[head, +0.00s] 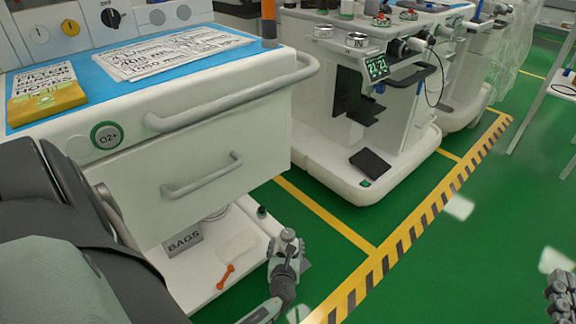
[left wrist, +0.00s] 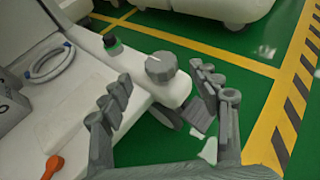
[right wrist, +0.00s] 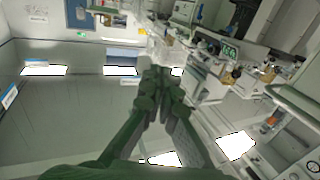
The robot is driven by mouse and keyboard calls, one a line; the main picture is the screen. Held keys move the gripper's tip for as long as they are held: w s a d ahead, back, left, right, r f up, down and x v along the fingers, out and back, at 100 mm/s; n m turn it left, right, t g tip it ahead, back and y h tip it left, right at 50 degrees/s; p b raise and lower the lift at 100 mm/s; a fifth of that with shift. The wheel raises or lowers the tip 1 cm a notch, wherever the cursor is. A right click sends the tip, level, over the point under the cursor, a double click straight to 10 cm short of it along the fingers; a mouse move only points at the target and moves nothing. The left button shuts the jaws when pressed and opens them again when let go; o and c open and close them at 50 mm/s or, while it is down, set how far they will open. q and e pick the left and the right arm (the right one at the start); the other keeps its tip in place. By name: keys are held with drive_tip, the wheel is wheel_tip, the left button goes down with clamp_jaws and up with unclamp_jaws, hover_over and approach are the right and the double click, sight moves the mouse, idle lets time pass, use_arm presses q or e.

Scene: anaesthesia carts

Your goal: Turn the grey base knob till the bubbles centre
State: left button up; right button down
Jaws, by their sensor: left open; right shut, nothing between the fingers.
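The grey base knob (left wrist: 160,66) is a ridged round knob on the corner of the cart's white base (left wrist: 125,52). In the left wrist view it stands just beyond and between the fingertips of my open left gripper (left wrist: 161,88); no contact is clear. In the head view the knob (head: 288,235) shows at the tip of my left gripper (head: 285,258), which partly hides the base corner. My right gripper (right wrist: 160,78) is shut and empty, away from the cart; part of it shows at the head view's right edge (head: 560,292). I cannot make out any bubbles.
A dark green-topped piece (left wrist: 112,42) stands on the base near the knob. An orange tool (head: 225,276) and a BAGS box (head: 183,241) are also there. The drawer handle (head: 202,175) juts out above. A second cart (head: 325,160) stands behind; green floor is free to the right.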

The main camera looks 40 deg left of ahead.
sight(288, 234)
use_arm(q)
drive_tip(key=b+x, duration=0.2)
drive_tip(key=x, duration=0.4)
drive_tip(key=shift+w+a+f+b, duration=0.15)
drive_tip(key=shift+b, duration=0.2)
drive_tip(key=shift+w+a, duration=0.2)
drive_tip(key=shift+w, duration=0.05)
use_arm(e)
drive_tip(key=s+r+t+y, duration=0.2)
drive_tip(key=r+t, duration=0.4)
drive_tip(key=r, duration=0.4)
drive_tip(key=shift+s+a+y, duration=0.3)
drive_tip(key=shift+s+a, duration=0.1)
drive_tip(key=shift+s, duration=0.15)
use_arm(q)
drive_tip(key=c, duration=1.2)
use_arm(e)
drive_tip(key=shift+f, duration=0.1)
